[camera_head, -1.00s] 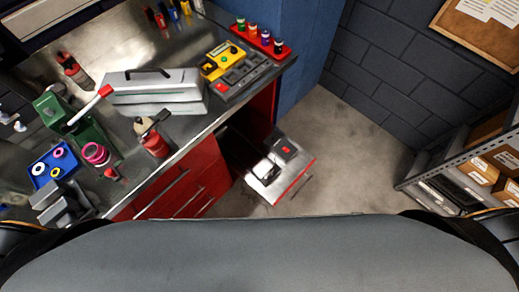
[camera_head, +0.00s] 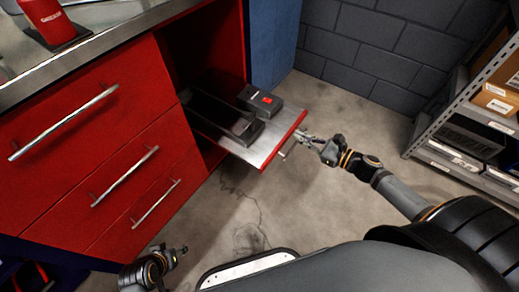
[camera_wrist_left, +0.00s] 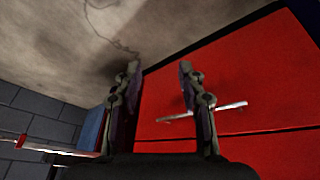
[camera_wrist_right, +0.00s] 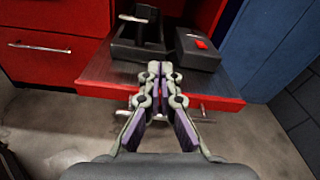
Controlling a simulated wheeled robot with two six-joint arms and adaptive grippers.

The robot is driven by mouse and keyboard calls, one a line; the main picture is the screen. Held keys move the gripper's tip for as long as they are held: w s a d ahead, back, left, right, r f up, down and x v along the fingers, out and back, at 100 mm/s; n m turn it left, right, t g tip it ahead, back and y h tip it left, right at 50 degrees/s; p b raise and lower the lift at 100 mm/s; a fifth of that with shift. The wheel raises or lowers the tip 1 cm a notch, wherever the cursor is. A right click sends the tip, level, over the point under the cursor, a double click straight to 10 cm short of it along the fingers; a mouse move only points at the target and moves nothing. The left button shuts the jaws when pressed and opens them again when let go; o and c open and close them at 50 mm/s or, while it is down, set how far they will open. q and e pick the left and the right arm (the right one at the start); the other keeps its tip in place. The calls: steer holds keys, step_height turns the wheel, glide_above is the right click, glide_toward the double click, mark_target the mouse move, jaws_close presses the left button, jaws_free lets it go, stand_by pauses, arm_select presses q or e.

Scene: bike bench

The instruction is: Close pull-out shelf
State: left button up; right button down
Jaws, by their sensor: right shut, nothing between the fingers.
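The pull-out shelf (camera_head: 262,152) sticks out of the red cabinet in the head view, with a metal top and red front edge. A dark open tray and a dark box with a red patch stand on it. Its bar handle (camera_head: 291,147) is on the front. My right gripper (camera_head: 306,139) is shut and empty at the shelf's front. In the right wrist view the shelf (camera_wrist_right: 103,72) lies ahead, and the closed fingertips (camera_wrist_right: 160,68) overlap its front edge; contact is unclear. My left gripper (camera_head: 180,250) is low before the drawers; its fingers (camera_wrist_left: 159,68) are apart and empty.
Red drawers (camera_head: 90,110) with bar handles are left of the shelf opening. A blue cabinet side (camera_head: 272,45) stands behind the shelf. A metal rack (camera_head: 440,120) with boxes is at the right. Concrete floor (camera_head: 330,105) lies clear between shelf and rack.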

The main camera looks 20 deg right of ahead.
arm_select(q)
steer(key=w+r+t+b, duration=0.4)
steer(key=w+r+t, duration=0.7)
steer(key=w+r, duration=0.35)
step_height(320, 180, up, 17)
steer(key=w+a+t+b, duration=0.1)
steer(key=t+b, duration=0.1)
steer(key=t, duration=0.5)
steer(key=shift+f, duration=0.2)
arm_select(e)
steer(key=w+a+r+m+y, duration=0.1)
steer(key=w+a+r, duration=0.1)
steer(key=w+a, duration=0.8)
steer(key=shift+w+a+m+t, duration=0.2)
steer(key=shift+a+m+t, duration=0.1)
steer(key=shift+a, duration=0.1)
arm_select(q)
steer(key=shift+w+f, duration=0.1)
